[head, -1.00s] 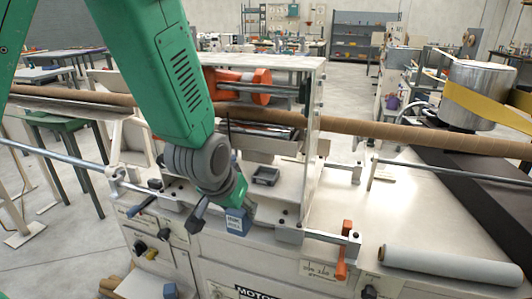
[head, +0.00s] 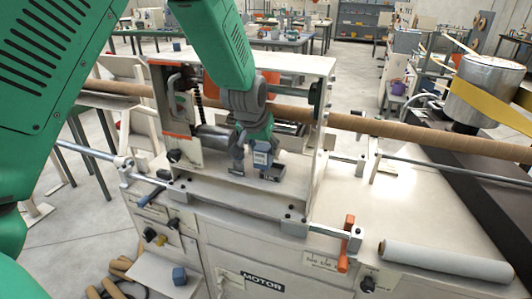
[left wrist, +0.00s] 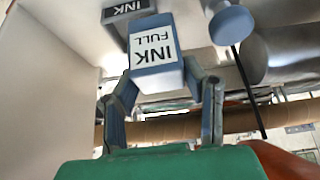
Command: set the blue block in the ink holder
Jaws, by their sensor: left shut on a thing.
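My left gripper (head: 250,150) is shut on the blue block (head: 262,154), which has a white label. In the left wrist view, the block (left wrist: 152,50) sits between the two fingers (left wrist: 163,95), and its label reads INK FULL, upside down. The dark grey ink holder (head: 273,174) is on the machine's white deck, just below the block in the head view and partly hidden by it. In the left wrist view, the holder (left wrist: 122,12) with an INK label shows at the top edge, beyond the block. I cannot tell whether they touch. My right gripper is not in view.
A white upright panel (head: 317,150) stands right of the holder. A cardboard tube (head: 360,124) runs across behind. A second, darker blue block (head: 179,276) sits on the low side shelf (head: 150,272). An orange-handled clamp (head: 347,243) is at the front.

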